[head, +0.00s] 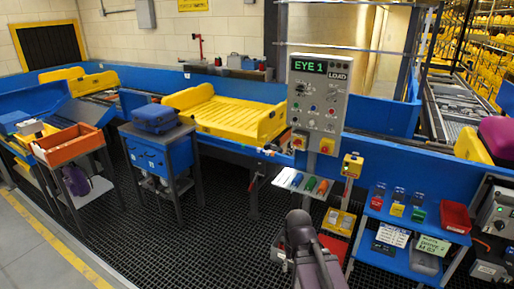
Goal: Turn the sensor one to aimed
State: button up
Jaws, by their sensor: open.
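A grey control panel (318,108) stands upright at the conveyor's front edge. Its green display (308,66) reads "EYE 1", with "LOAD" lettered beside it. Several knobs, coloured buttons and lamps sit on its face, too small to read their settings. A small device (269,152) sits on the conveyor's front edge left of the panel; I cannot tell whether it is sensor one or where it points. My dark arm rises from the bottom centre, below the panel and apart from it. My gripper's fingers cannot be made out.
A yellow tray (228,119) lies on the blue-sided conveyor. A small shelf (288,185) with coloured handles juts out below the panel. A yellow box (352,165) hangs to its right. A blue rack (415,218) stands right; a blue cabinet (160,150) stands left. Dark floor grating is open between.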

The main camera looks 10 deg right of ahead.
aim_at(268, 146)
jog(key=u, duration=0.05)
jog(key=k, duration=0.25)
jog(key=z, duration=0.15)
jog(key=i, duration=1.05)
jog(key=u, duration=0.75)
jog(key=i, duration=1.5)
jog(key=u, duration=0.1)
